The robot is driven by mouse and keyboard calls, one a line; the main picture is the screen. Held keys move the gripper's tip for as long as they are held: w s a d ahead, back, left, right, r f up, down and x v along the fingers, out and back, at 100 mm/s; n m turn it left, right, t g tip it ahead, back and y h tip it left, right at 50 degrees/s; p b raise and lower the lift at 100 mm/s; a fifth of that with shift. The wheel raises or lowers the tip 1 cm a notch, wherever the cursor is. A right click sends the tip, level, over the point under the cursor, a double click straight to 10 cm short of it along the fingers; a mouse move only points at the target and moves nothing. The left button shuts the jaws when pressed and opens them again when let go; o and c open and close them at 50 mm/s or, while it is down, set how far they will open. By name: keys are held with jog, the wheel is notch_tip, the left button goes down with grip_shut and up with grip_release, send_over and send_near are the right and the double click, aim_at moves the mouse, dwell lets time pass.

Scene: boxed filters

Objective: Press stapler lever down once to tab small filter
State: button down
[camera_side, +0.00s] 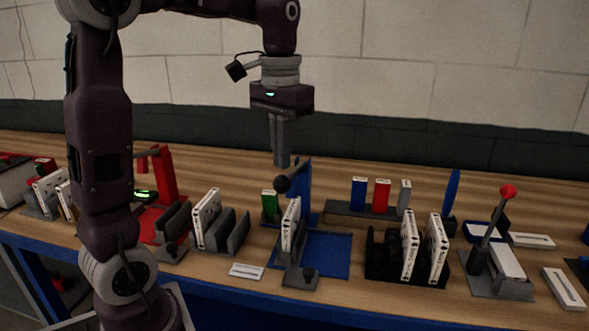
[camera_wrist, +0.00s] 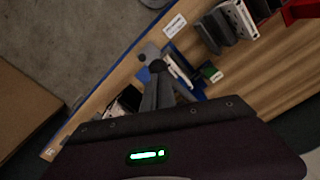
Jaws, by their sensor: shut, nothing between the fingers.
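My gripper (camera_side: 282,163) is shut and empty, pointing straight down just above the dark ball knob (camera_side: 283,184) of a lever on the blue station (camera_side: 325,258). The lever slants up to the right, to the blue post (camera_side: 304,180). I cannot tell whether the fingers touch it. A white filter (camera_side: 290,222) stands upright in a grey holder (camera_side: 300,278) below the knob. In the wrist view my fingers (camera_wrist: 157,85) reach over this station and cover part of it; the filter (camera_wrist: 180,70) shows beside them. Another lever with a red knob (camera_side: 508,192) stands upright at the right.
A red station (camera_side: 165,180) and a grey rack with a white filter (camera_side: 206,218) stand to the left. A black rack (camera_side: 380,260) with two filters is to the right. Behind stand a green box (camera_side: 269,205), a blue box (camera_side: 358,193) and a red box (camera_side: 382,195). Flat white pieces lie in front.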

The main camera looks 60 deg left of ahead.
aim_at(282, 176)
jog(key=shift+s+d+f, duration=0.1)
jog(key=shift+f, duration=2.95)
jog(key=shift+r, duration=5.05)
jog(key=s+d+f+m+t, duration=0.1)
jog(key=s+d+f+t, duration=0.1)
jog(key=s+d+f, duration=0.2)
jog(key=s+d+f+m+t, duration=0.2)
jog(key=s+d, duration=0.4)
jog(key=s, duration=0.5)
notch_tip(282, 176, down, 2)
jog(key=shift+t, duration=0.8)
